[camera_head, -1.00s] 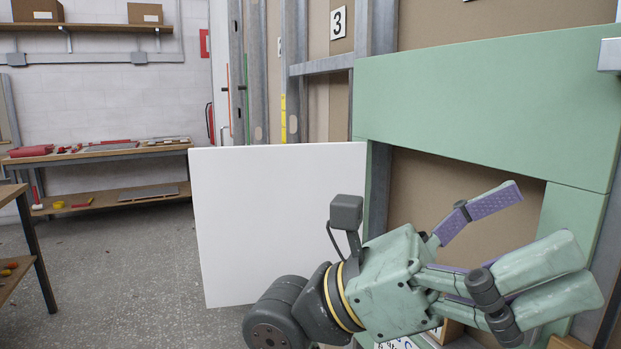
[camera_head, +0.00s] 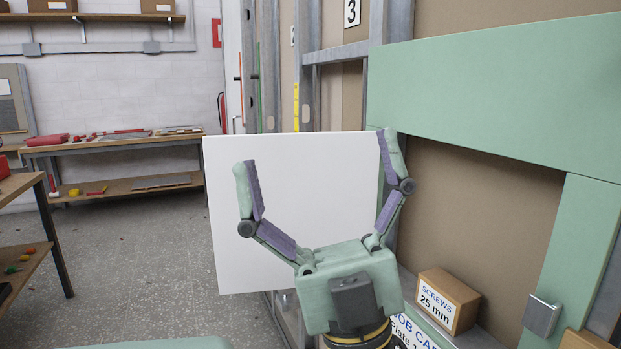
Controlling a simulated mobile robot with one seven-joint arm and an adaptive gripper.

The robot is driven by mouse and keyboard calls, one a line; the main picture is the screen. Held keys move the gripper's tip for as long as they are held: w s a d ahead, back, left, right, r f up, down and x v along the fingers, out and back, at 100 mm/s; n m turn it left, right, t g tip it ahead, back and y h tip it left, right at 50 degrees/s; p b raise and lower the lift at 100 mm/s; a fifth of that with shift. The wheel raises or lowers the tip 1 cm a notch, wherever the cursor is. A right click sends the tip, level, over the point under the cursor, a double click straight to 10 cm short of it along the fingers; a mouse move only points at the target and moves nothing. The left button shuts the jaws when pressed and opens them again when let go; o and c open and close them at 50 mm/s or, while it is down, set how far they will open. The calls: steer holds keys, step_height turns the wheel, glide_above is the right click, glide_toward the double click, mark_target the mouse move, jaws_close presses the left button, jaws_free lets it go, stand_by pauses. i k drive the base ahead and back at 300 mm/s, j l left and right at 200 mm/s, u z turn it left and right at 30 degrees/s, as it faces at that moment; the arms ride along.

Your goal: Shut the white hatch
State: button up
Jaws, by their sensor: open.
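The white hatch (camera_head: 310,185) is a flat square panel. It stands swung open at the left side of the opening in the green wall panel (camera_head: 500,95). My gripper (camera_head: 318,160) is open and empty, with its fingers spread wide and pointing up in the picture, in front of the hatch's face. Its right finger overlaps the hatch's right edge near the opening. I cannot tell whether a finger touches the hatch. The gripper hides the lower right part of the hatch.
A box labelled screws (camera_head: 447,300) stands inside the opening. A metal catch (camera_head: 541,315) sits at the opening's right side. A workbench (camera_head: 120,143) with tools stands at the back left, and another table (camera_head: 25,220) at the left edge. The floor (camera_head: 140,255) between is clear.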

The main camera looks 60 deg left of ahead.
mark_target(320, 189)
steer(key=j+u, duration=0.15)
steer(key=u, duration=2.6)
steer(key=i+u, duration=0.25)
steer(key=i, duration=1.1)
steer(key=i+j+z, duration=0.2)
steer(key=i, duration=0.45)
steer(key=i+z, duration=0.2)
steer(key=i, duration=0.4)
steer(key=z, duration=3.75)
steer(key=k, duration=0.05)
